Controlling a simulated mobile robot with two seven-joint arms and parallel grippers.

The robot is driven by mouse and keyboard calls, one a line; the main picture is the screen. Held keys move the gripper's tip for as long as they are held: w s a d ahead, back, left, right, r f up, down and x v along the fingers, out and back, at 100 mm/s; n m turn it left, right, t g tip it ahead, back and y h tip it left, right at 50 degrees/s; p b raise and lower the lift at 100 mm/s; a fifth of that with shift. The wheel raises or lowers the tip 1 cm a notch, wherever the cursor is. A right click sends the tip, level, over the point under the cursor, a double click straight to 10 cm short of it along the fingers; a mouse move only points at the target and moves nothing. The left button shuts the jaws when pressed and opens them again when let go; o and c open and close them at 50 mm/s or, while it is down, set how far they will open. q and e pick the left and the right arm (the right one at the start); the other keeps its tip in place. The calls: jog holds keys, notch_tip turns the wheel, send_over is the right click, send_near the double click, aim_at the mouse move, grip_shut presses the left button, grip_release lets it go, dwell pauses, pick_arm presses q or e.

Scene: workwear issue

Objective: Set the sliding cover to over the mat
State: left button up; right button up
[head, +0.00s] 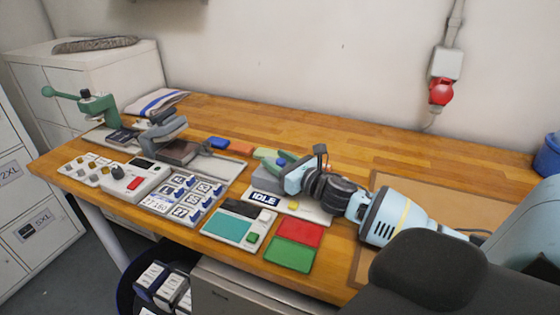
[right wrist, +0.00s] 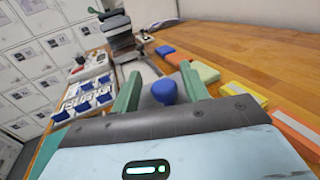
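My right gripper (head: 272,160) reaches in from the right over the middle of the wooden table. Its green fingers stand apart in the right wrist view (right wrist: 162,92), with a rounded blue knob (right wrist: 164,90) between them; contact is not clear. A grey block (head: 268,179) lies below the gripper, behind the IDLE panel (head: 264,198); it may be the sliding cover, partly hidden by the hand. A flat brown mat (head: 400,183) lies at the right end of the table, partly behind my arm. Which surface is the task's mat I cannot tell for sure. My left gripper is out of view.
A grey press (head: 163,135) stands at the left, beside badge trays (head: 181,196) and a control box (head: 134,181). A teal pad unit (head: 232,227) and red and green pads (head: 290,254) line the front edge. Coloured blocks (right wrist: 243,93) lie along the back.

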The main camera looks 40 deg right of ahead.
jog(key=shift+s+d, duration=0.1)
jog(key=shift+s, duration=0.1)
jog(key=shift+s, duration=0.25)
jog(key=shift+s+d, duration=0.15)
jog(key=shift+s, duration=1.6)
jog(key=shift+s+d, duration=0.15)
jog(key=shift+s, duration=1.6)
